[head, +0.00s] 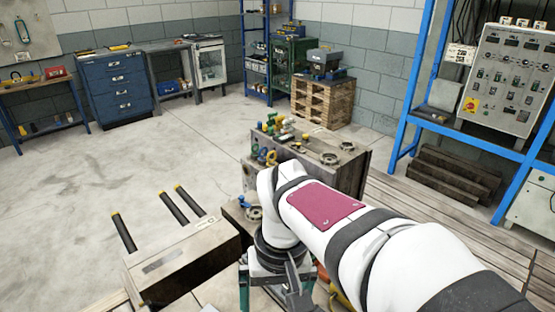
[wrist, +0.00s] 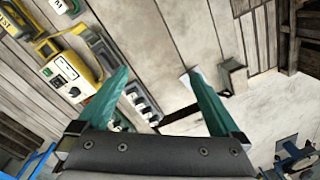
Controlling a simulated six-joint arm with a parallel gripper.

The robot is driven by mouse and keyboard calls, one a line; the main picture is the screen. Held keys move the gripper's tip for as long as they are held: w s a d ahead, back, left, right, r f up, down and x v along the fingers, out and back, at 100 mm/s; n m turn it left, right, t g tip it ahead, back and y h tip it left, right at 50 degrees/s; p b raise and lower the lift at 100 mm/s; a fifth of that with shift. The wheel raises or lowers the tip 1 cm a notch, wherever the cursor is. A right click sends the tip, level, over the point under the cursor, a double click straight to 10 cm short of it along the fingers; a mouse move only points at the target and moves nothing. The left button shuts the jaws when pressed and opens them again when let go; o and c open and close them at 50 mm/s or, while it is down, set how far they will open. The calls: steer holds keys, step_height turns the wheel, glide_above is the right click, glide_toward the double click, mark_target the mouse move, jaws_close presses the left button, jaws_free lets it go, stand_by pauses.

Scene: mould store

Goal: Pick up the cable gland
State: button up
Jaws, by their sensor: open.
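I cannot pick out a cable gland for certain in either view. My gripper (head: 278,290) points down at the bottom middle of the head view, partly hidden by my white arm. In the wrist view its two teal fingers (wrist: 156,76) are spread apart with nothing held between them. Beyond the fingers is a pale, plank-like surface. A small grey block-like piece (wrist: 232,78) stands on it, right of the right fingertip and apart from it. My arm hides part of the area around the gripper in the head view.
In the wrist view, a yellow-edged control box (wrist: 68,76) and a pale strip with dark sockets (wrist: 142,102) lie near the left finger. A mould block (head: 330,165) with coloured fittings stands behind my arm. Another block (head: 180,262) with dark rods stands left. Open floor (head: 110,160) lies beyond.

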steer(key=s+d+f+m, duration=0.1)
steer(key=s+d+m, duration=0.3)
steer(key=s, duration=0.3)
steer(key=s+d+f+m+y, duration=0.1)
steer(key=s+d+m, duration=0.3)
steer(key=s, duration=0.4)
steer(key=shift+d+f, duration=0.45)
steer(key=c, duration=0.4)
steer(key=w+a+r+n+h, duration=0.1)
steer(key=w+a+n, duration=0.8)
steer(key=w, duration=0.5)
steer(key=w+a+f+n, duration=0.3)
steer(key=a, duration=0.4)
steer(key=w+a+f+n, duration=0.3)
steer(key=a, duration=0.5)
steer(key=shift+h, duration=0.3)
steer(key=f, duration=0.5)
steer(key=w+f, duration=0.1)
steer(key=f, duration=0.9)
steer(key=shift+w+a+f, duration=0.1)
steer(key=shift+w+f, duration=0.1)
steer(key=shift+w, duration=0.15)
